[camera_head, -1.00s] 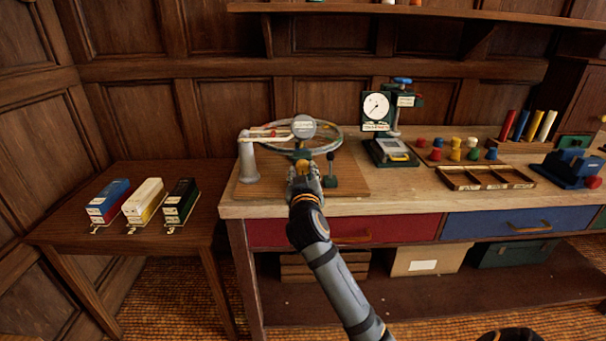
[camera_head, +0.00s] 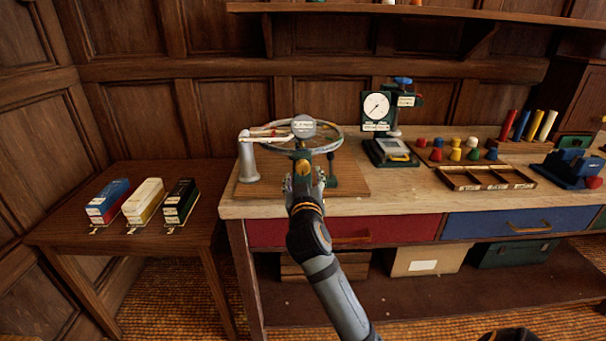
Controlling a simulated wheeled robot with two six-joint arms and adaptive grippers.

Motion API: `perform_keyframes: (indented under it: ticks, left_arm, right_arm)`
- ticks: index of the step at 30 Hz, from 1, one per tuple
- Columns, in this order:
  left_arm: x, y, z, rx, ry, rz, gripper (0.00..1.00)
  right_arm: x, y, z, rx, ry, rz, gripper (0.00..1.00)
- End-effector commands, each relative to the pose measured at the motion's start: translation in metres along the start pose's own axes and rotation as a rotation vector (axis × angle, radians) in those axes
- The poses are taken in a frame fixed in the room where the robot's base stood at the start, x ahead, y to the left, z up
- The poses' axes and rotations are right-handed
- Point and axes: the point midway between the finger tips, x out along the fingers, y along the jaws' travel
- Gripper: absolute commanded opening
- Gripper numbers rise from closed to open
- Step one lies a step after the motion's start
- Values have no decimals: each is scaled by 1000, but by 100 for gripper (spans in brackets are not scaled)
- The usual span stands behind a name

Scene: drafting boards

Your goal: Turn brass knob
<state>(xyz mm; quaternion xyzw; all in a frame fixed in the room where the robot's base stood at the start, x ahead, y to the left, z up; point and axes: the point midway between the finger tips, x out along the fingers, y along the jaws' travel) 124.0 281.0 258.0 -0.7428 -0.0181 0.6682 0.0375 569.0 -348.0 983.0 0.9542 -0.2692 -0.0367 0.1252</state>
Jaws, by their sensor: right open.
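A brass knob (camera_head: 303,168) shows as a small yellow-gold spot low on the front of a wheel apparatus, below its round gauge (camera_head: 304,127). The gripper and wrist hide the knob's lower part. My left gripper is out of view.
A grey post (camera_head: 248,160) stands left of the ring, and a dark green post (camera_head: 331,172) stands close right of my gripper. A dial gauge stand (camera_head: 376,107), coloured pegs (camera_head: 456,154) and an empty-looking wooden tray (camera_head: 486,178) lie farther right. A side table (camera_head: 150,245) holds three boxes.

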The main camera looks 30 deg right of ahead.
Motion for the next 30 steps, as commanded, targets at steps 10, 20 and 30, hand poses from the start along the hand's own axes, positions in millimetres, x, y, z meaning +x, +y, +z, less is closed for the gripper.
perform_keyframes:
  ticks: [10,20,30]
  left_arm:
    - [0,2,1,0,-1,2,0]
    - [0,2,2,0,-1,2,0]
    - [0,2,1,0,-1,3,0]
  right_arm:
    - [-46,-1,1,3,-3,-1,61]
    - [-48,0,0,0,-1,0,61]
    - [-51,-6,23,-10,-62,-30,61]
